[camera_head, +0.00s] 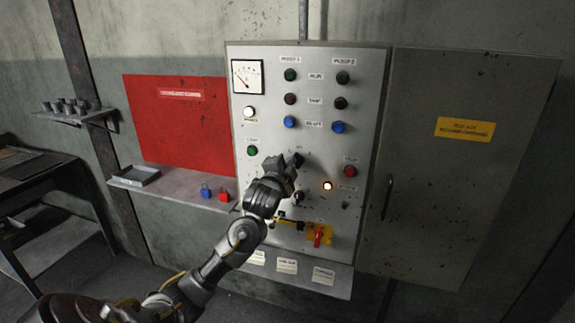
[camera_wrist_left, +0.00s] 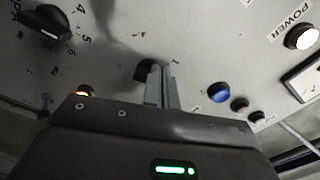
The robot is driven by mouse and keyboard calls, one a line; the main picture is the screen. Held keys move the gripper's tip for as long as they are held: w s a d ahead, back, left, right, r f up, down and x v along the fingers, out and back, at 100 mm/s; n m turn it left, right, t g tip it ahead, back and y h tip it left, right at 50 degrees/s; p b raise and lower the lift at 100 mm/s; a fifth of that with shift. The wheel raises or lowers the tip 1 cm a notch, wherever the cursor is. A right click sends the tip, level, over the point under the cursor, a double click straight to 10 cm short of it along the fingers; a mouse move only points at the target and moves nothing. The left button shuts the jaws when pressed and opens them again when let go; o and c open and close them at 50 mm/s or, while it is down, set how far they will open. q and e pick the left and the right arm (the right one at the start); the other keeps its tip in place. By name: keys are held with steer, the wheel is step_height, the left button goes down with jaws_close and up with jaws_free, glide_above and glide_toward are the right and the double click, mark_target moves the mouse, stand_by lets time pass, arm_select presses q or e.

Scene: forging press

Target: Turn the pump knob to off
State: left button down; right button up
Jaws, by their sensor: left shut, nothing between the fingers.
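A black knob (camera_head: 298,159) sits in the middle of the grey control panel (camera_head: 355,200); its label is too small to read, so I cannot tell for sure that it is the pump knob. My left gripper (camera_head: 287,168) is at this knob, its fingers shut with nothing between them. In the left wrist view the shut fingers (camera_wrist_left: 161,87) stand in front of the dark knob (camera_wrist_left: 147,69) and hide part of it. I cannot tell whether they touch. A second black knob (camera_wrist_left: 42,22), ringed by numbers, is at the upper left. My right gripper is not in view.
Several coloured buttons and a white-faced gauge (camera_head: 247,77) are above. A lit lamp (camera_head: 327,186) and a red rotary switch (camera_head: 318,235) on yellow are lower right. A cabinet door (camera_head: 455,160) stands right. A shelf (camera_head: 170,187) with two padlocks is left.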

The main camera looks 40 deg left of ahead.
arm_select(q)
steer(key=shift+d+r+p, duration=0.1)
steer(key=shift+d+p, duration=0.15)
steer(key=shift+p, duration=0.15)
stand_by(0.6)
steer(key=shift+a+p, duration=0.2)
steer(key=shift+p, duration=0.15)
steer(key=p+v, duration=0.2)
steer(key=v, duration=0.6)
steer(key=shift+s+a+p, duration=0.2)
steer(key=shift+s+p, duration=0.1)
stand_by(0.6)
